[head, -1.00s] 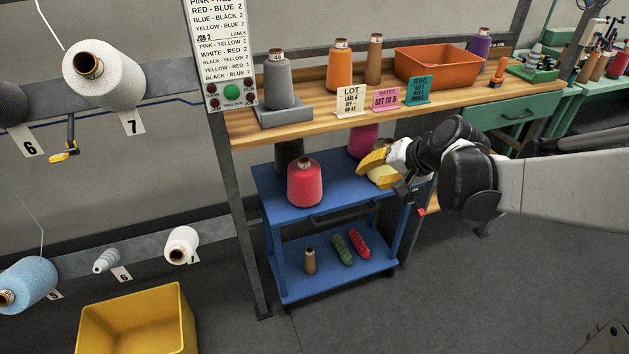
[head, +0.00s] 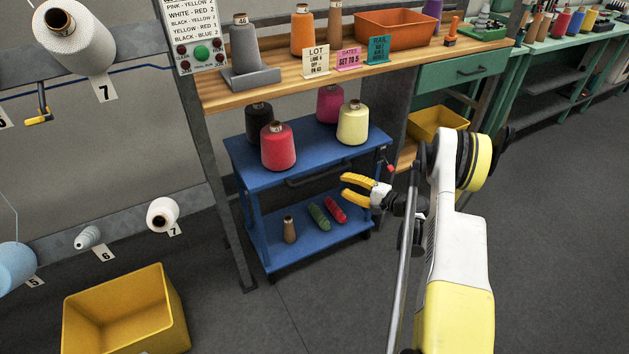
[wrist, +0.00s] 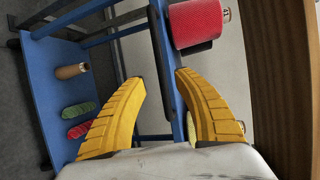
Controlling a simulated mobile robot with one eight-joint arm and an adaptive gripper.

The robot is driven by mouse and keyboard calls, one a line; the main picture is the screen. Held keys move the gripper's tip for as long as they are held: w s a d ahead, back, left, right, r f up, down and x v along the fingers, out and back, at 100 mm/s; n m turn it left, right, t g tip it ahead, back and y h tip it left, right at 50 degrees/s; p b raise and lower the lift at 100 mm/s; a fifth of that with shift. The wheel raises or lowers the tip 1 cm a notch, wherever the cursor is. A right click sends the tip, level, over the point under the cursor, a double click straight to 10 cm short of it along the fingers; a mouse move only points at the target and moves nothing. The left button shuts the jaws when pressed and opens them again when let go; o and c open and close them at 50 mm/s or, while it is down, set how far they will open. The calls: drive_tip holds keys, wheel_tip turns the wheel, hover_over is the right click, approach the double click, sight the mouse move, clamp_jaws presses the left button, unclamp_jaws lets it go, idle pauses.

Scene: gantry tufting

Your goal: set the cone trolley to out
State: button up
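The blue cone trolley (head: 252,175) stands under the wooden bench in the head view. Its top shelf carries a red cone (head: 278,148), a black cone (head: 259,121), a magenta cone (head: 330,103) and a pale yellow cone (head: 353,123). A dark handle bar (head: 318,177) runs along its near top edge. My gripper (head: 344,187) has yellow fingers spread apart and empty, in front of the trolley's near right side. I see no contact.
The lower shelf holds a brown tube (head: 290,230) and green (head: 319,216) and red (head: 336,209) bobbins. A yellow bin (head: 125,310) stands on the floor at left. The wooden bench (head: 290,80) overhangs the trolley's back. Floor in front is clear.

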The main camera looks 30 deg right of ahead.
sight(323, 176)
drive_tip(key=x, duration=1)
drive_tip(key=shift+f, duration=0.2)
drive_tip(key=shift+w+a, duration=0.1)
drive_tip(key=shift+w, duration=0.2)
clamp_jaws()
